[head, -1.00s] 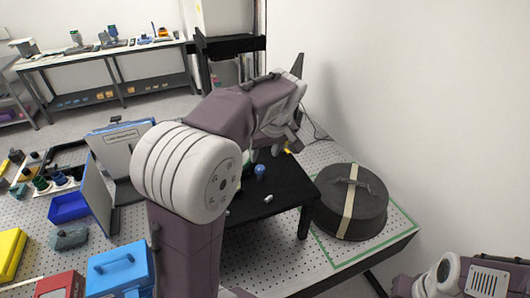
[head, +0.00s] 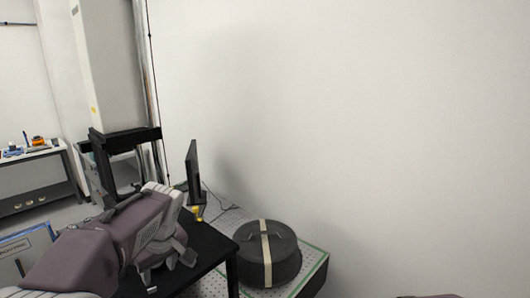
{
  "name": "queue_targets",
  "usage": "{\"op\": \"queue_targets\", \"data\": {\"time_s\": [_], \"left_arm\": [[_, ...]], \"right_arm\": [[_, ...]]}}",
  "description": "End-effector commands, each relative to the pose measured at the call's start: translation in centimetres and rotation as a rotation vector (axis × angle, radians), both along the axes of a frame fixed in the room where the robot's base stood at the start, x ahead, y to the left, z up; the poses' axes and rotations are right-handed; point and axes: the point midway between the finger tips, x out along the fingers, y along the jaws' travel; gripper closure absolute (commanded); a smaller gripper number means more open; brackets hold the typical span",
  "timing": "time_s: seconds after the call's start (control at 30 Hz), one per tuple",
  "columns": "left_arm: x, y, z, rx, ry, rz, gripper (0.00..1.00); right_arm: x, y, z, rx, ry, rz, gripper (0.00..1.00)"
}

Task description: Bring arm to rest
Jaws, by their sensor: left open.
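My left arm comes in from the lower left, and its gripper (head: 168,264) is at the far end, over the left part of a small black table (head: 208,248). The gripper is open, with its fingers pointing down and partly hidden by the wrist. I see nothing held between them. My right gripper is out of the picture; only a sliver of purple shows at the bottom right edge.
A dark round case (head: 284,252) with a cream strap sits on the perforated bench (head: 314,262) right of the black table. A thin black monitor (head: 193,172) stands behind. A white wall (head: 380,130) closes off the right. Another workbench (head: 32,178) is at the far left.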

Motion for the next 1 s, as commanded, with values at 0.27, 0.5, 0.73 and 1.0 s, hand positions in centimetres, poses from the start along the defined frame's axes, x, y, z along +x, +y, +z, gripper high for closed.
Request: {"op": "queue_targets", "data": {"time_s": [0.27,0.5,0.73,1.0], "left_arm": [[-4.2,-1.7,-9.5,-0.053,0.122,-0.048,0.52],[-10.3,-4.8,-20.5,-0.139,0.255,-0.28,0.52],[-16.3,-7.7,-27.3,-0.183,0.289,-0.694,0.52],[-14.9,-7.8,-27.2,-0.136,0.25,-0.836,0.52]], "right_arm": [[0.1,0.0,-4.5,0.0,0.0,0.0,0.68],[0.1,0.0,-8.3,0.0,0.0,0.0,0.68],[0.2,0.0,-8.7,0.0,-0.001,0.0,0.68],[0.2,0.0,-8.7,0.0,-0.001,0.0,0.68]]}}
